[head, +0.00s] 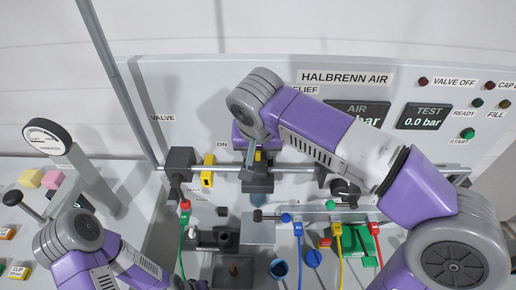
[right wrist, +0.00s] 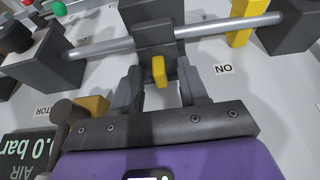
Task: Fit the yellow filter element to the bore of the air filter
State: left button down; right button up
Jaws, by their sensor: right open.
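The air filter appears to be the dark block (head: 257,178) on the metal pipe; it also shows at the top of the right wrist view (right wrist: 154,36). A small yellow piece, which looks like the filter element (right wrist: 158,71), stands out from this block. How deep it sits in the bore is hidden. My right gripper (head: 252,158) is at the block. In the right wrist view its open fingers (right wrist: 160,84) stand either side of the yellow piece, with gaps visible. My left arm is folded at the lower left; its gripper is out of view.
A yellow valve piece (head: 207,172) sits on the pipe left of the block, near the ON label. Coloured hoses and a grey bar (head: 318,217) lie below. The display panel (head: 185,90) rises behind.

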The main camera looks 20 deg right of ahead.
jog(key=p+v, duration=0.1)
jog(key=v, duration=0.6)
jog(key=shift+r, duration=0.25)
jog(key=shift+s, duration=0.1)
dwell(0.4)
